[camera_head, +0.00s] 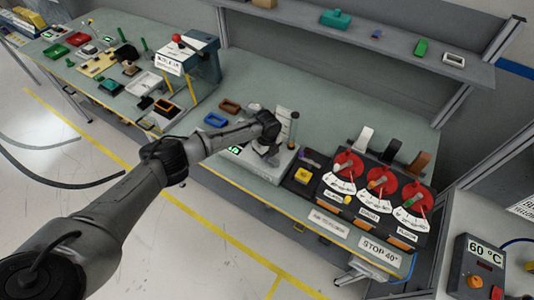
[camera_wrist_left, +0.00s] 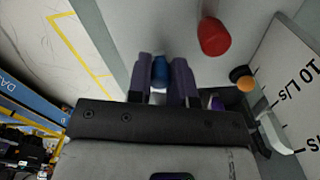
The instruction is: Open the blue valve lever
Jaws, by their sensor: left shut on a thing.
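The blue valve lever (camera_wrist_left: 160,72) shows in the left wrist view as a small blue piece between the two dark fingers of my left gripper (camera_wrist_left: 162,80). The fingers are closed on it from both sides. In the head view my left gripper (camera_head: 266,152) points down over the grey dashboard module (camera_head: 284,164) on the bench. The gripper hides the lever there. My right gripper is in neither view.
A red knob (camera_wrist_left: 213,36) and an orange knob (camera_wrist_left: 242,78) are close to the right of the gripper, beside a white L/s scale plate (camera_wrist_left: 292,75). In the head view, a panel with red dials (camera_head: 382,182) stands to the right. A blue tray (camera_head: 215,119) lies left of the module.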

